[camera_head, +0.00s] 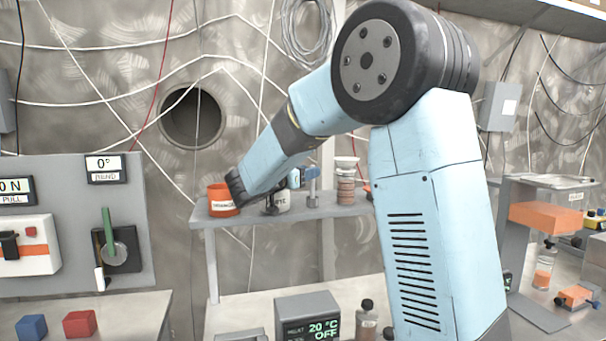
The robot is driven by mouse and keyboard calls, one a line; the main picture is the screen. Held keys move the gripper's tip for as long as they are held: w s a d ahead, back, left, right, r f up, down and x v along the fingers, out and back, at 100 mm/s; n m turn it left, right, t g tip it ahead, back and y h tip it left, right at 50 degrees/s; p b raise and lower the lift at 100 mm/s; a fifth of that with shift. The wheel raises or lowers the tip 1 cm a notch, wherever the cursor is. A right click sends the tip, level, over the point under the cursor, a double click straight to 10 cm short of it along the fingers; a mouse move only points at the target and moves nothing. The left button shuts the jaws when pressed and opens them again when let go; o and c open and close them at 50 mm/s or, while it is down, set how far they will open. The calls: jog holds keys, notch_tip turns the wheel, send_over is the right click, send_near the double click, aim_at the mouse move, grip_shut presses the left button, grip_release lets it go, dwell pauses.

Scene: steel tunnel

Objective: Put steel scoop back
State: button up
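My arm reaches to the shelf (325,211) at the back wall, its wrist over the shelf's left part. My gripper (271,200) is mostly hidden behind the wrist; only small dark parts show below it, and I cannot tell whether it is open or shut. An orange labelled tub (221,201) stands at the shelf's left end, close beside the wrist. A pale labelled container (283,203) stands right of it, partly covered by the dark parts. I cannot make out the steel scoop; it may be hidden behind my arm.
A grey-blue fixture (312,187) and a stacked jar with a white top (346,180) stand on the shelf. Below are a temperature box (308,318) and a dark-capped bottle (367,320). A lever panel (119,249), blue block (31,327) and red block (80,324) are left.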

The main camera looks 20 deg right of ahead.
jog(key=shift+r, duration=0.1)
jog(key=v, duration=1.2)
notch_tip(320, 180, up, 6)
jog(key=w+d+n+t+y, duration=0.2)
jog(key=n+t+y, duration=0.2)
jog(key=t+y, duration=0.3)
jog(key=s+a+n+y, duration=0.1)
jog(key=s+n+y, duration=0.4)
jog(key=y, duration=0.3)
jog(key=s+d+f+g, duration=0.3)
jog(key=s+f+g, duration=0.1)
jog(key=s, duration=0.5)
jog(key=s+d+f+n+g, duration=0.1)
jog(key=s+d+f+g, duration=0.2)
jog(key=s+f, duration=0.4)
jog(key=s+d+f+n+g, duration=0.1)
jog(key=s+d+f+g, duration=0.3)
jog(key=s, duration=0.8)
notch_tip(320, 180, down, 2)
jog(key=shift+f+g, duration=0.25)
jog(key=shift+g, duration=0.05)
jog(key=shift+s, duration=0.1)
